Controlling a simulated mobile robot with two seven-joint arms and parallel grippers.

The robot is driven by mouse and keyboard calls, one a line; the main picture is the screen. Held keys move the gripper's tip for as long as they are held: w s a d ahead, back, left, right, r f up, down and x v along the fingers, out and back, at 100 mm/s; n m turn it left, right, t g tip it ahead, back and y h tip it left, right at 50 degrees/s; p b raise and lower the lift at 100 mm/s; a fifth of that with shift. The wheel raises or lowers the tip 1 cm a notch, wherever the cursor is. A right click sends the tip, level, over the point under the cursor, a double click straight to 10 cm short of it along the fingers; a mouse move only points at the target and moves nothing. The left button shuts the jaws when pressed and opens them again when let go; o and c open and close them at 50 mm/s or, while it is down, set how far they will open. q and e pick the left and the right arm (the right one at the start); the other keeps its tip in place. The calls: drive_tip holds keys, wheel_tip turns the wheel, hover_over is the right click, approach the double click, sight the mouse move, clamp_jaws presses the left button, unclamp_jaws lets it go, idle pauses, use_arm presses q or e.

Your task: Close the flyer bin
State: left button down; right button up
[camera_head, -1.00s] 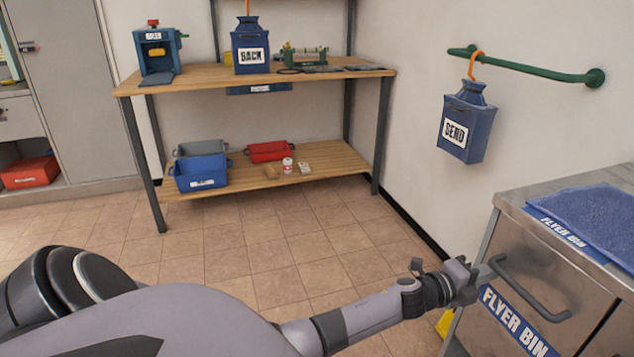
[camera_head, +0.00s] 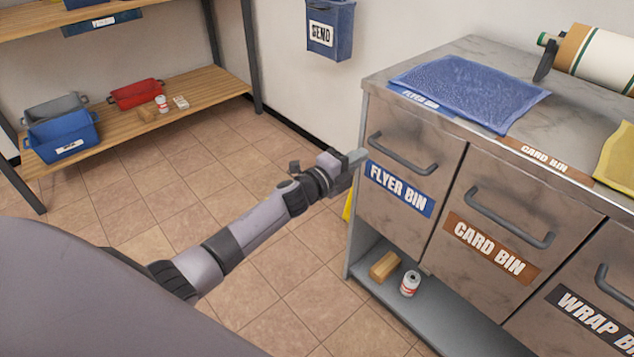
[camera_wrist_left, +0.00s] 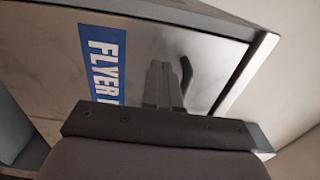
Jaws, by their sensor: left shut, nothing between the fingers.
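The flyer bin (camera_head: 384,214) is a grey metal front with a blue "FLYER BIN" label and a dark bar handle (camera_head: 403,155), at the left end of the cabinet. Its front looks about level with the card bin front beside it. My left gripper (camera_head: 358,156) is shut and empty at the left edge of the flyer bin front, left of the handle. In the left wrist view the shut fingers (camera_wrist_left: 162,85) point at the bin front between the label (camera_wrist_left: 101,65) and the handle (camera_wrist_left: 186,75). Whether they touch it I cannot tell. My right gripper is not in view.
The card bin (camera_head: 497,230) and wrap bin (camera_head: 590,315) are to the right. A blue cloth (camera_head: 470,90) lies on the cabinet top. A wooden block (camera_head: 384,266) and a can (camera_head: 409,284) stand on the lower shelf. The floor (camera_head: 250,180) on the left is clear.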

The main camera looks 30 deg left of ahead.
use_arm(q)
drive_tip(key=p+v, duration=0.2)
drive_tip(key=v, duration=0.8)
drive_tip(key=s+d+f+n+g+y, duration=0.25)
drive_tip(key=s+f+n, duration=0.35)
drive_tip(key=s+n, duration=0.5)
drive_tip(key=s+d+f+n+g+y, duration=0.1)
drive_tip(key=s+d+f+n+g, duration=0.3)
drive_tip(key=s+n, duration=0.65)
drive_tip(key=s+r+m+p, duration=0.1)
drive_tip(key=s+r+p, duration=0.1)
drive_tip(key=r+p, duration=0.3)
drive_tip(key=s+a+r+m+p, duration=0.1)
drive_tip(key=s+r+p, duration=0.1)
drive_tip(key=r+p, duration=0.4)
drive_tip(key=p, duration=0.4)
drive_tip(key=shift+s+a+r+p, duration=0.3)
drive_tip(key=shift+a+p, duration=0.05)
drive_tip(key=shift+y, duration=0.25)
